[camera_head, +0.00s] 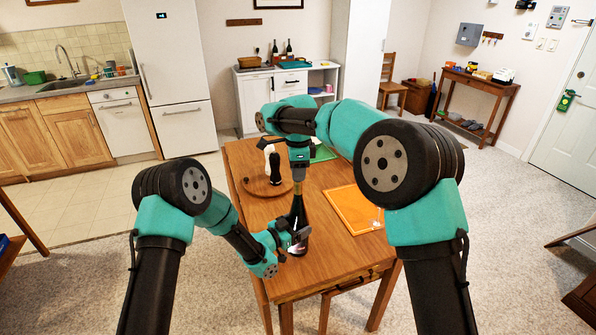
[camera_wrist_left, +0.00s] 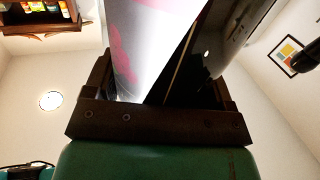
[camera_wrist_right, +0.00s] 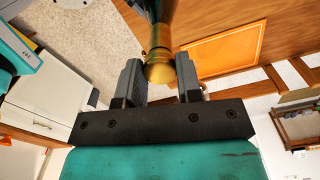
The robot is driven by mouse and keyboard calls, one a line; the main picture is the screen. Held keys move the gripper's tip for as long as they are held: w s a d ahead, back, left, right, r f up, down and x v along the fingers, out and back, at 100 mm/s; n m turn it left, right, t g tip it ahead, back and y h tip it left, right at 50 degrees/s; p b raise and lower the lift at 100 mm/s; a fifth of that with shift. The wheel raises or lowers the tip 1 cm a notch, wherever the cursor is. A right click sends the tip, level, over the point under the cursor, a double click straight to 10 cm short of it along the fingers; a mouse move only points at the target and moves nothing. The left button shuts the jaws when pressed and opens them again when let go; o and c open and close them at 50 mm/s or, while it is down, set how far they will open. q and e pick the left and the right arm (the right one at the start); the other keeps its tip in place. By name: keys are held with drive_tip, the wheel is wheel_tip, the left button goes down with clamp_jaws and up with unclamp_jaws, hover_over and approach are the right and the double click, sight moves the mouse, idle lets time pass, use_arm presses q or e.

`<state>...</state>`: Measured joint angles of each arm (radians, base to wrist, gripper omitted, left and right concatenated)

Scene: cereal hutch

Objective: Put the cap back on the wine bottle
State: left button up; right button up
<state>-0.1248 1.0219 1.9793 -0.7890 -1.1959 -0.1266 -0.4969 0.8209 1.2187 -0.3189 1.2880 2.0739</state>
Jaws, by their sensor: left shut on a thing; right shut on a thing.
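A dark wine bottle (camera_head: 298,215) stands upright near the front of the wooden table. My left gripper (camera_head: 292,238) is shut on its lower body; in the left wrist view the dark glass (camera_wrist_left: 212,50) and the white and pink label (camera_wrist_left: 140,40) fill the jaws. My right gripper (camera_head: 299,178) points down over the bottle top. In the right wrist view, my right gripper (camera_wrist_right: 158,78) is shut on the gold cap (camera_wrist_right: 157,73), which lines up with the gold bottle neck (camera_wrist_right: 160,38). They appear to touch; I cannot tell whether the cap is fully seated.
An orange board (camera_head: 352,208) lies on the wooden table (camera_head: 325,250) right of the bottle, with a small clear glass item (camera_head: 376,222) at its edge. A round wooden board (camera_head: 262,187) with a black-and-white object (camera_head: 274,166) stands behind left. A green item (camera_head: 322,152) lies at the back.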

drive_tip(key=m, duration=1)
drive_tip(key=o, duration=0.9)
drive_tip(key=shift+r, duration=0.1)
drive_tip(key=shift+r, duration=2.15)
drive_tip(key=shift+n, duration=0.3)
drive_tip(key=shift+c, duration=0.2)
